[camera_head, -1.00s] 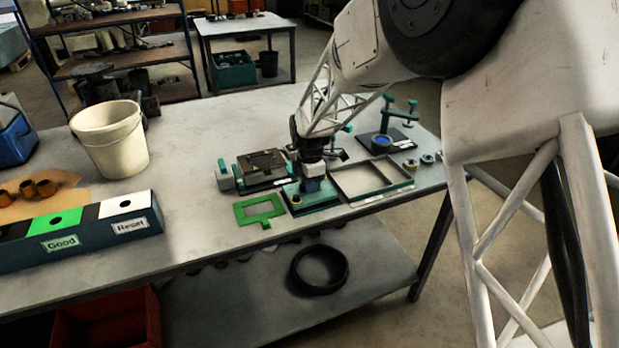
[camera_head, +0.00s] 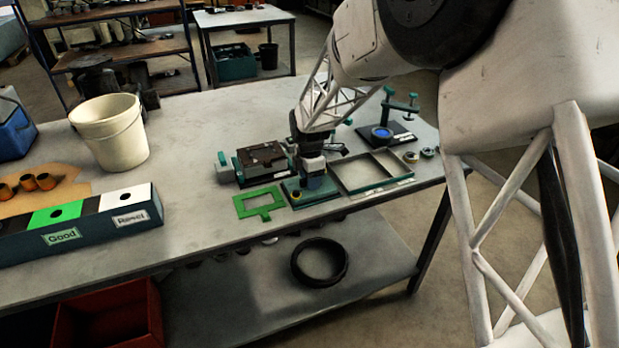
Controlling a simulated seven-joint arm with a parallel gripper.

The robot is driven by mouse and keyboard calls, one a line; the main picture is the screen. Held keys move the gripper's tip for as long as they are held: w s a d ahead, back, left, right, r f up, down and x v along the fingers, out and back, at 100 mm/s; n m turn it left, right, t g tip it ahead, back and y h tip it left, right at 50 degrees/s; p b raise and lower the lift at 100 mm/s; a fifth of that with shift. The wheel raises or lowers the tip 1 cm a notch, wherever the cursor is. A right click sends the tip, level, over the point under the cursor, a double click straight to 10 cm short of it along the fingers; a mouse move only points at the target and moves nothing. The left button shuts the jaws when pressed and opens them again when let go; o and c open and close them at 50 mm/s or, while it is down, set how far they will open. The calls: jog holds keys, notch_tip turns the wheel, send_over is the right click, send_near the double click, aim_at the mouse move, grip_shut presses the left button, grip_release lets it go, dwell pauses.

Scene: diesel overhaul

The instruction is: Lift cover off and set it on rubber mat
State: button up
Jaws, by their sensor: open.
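A dark, brownish flat top piece, which may be the cover, sits on a dark block (camera_head: 262,158) held between teal jaws on the bench. I cannot tell whether it is separate from the block. My gripper (camera_head: 313,180) is open and points down just right of the block, over or in front of a small teal-based stand (camera_head: 309,196). The gripper hides part of that stand, and its fingertips are too small to make out clearly. A dark flat base (camera_head: 403,138) with a blue ring and teal post is at the right; I cannot tell which surface is the rubber mat.
A flat green frame (camera_head: 244,211) lies at the bench's front edge. A shallow tray (camera_head: 348,189) is right of my gripper. A white bucket (camera_head: 115,135) and the labelled sorting box (camera_head: 80,235) stand left. The bench middle is clear.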

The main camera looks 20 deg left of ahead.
jog(key=shift+r, duration=3.95)
jog(key=shift+d+r, duration=0.1)
jog(key=shift+d, duration=0.05)
jog(key=s+d+r+m, duration=0.3)
jog(key=d+r+m, duration=0.1)
jog(key=d, duration=0.6)
jog(key=s+d+r+m+t, duration=0.1)
jog(key=s+d+r+m, duration=0.35)
jog(key=d, duration=0.45)
jog(key=s+d+r+m, duration=0.3)
jog(key=d+r+m, duration=0.15)
jog(key=d, duration=0.55)
jog(key=s+d+m, duration=0.7)
jog(key=s+d, duration=0.2)
jog(key=s, duration=0.3)
jog(key=s+d+m+t, duration=0.1)
jog(key=s+d+m, duration=0.6)
jog(key=s, duration=0.5)
jog(key=d, duration=0.2)
jog(key=shift+s+d+t, duration=0.15)
jog(key=shift+d+t, duration=0.15)
jog(key=shift+d, duration=0.1)
